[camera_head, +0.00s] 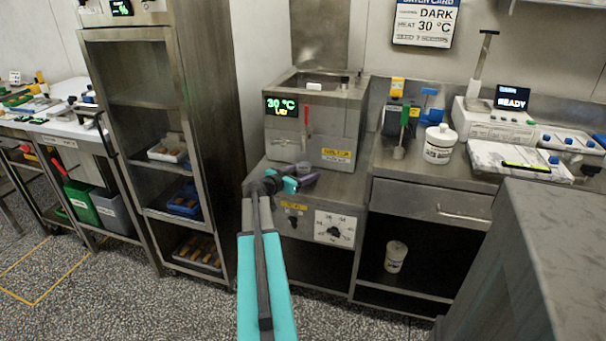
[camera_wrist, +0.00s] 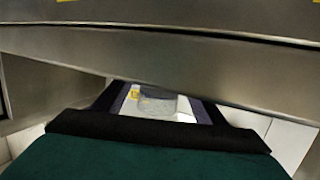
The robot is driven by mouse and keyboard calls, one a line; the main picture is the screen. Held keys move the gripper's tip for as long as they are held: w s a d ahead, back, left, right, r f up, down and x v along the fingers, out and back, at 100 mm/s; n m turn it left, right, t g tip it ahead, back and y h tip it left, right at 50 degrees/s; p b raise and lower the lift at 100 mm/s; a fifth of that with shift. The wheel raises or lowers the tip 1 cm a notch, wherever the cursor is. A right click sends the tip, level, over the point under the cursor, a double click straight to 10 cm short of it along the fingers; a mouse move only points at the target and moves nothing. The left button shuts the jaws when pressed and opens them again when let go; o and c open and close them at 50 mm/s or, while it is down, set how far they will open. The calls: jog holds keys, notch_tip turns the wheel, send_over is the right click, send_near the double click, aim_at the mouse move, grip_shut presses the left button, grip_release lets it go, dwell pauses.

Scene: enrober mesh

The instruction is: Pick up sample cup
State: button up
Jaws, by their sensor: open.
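In the wrist view, a small translucent grey cup-like thing (camera_wrist: 157,104), likely the sample cup, shows between my dark finger pads over a pale surface. My gripper (camera_wrist: 160,108) is open around that spot; I cannot tell whether the pads touch it. In the head view, my gripper (camera_head: 304,178) is at the front ledge of the steel machine with the green "30 °C" display (camera_head: 283,106). A small grey shape (camera_head: 303,168) shows by the fingers there; the fingers partly hide it.
A white labelled tub (camera_head: 440,145) stands on the counter to the right, and another (camera_head: 396,257) on the shelf below. A tall steel rack (camera_head: 215,130) stands close on the left. A grey block (camera_head: 545,255) fills the right foreground.

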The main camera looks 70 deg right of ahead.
jog(key=c, duration=1.2)
jog(key=shift+r, duration=0.15)
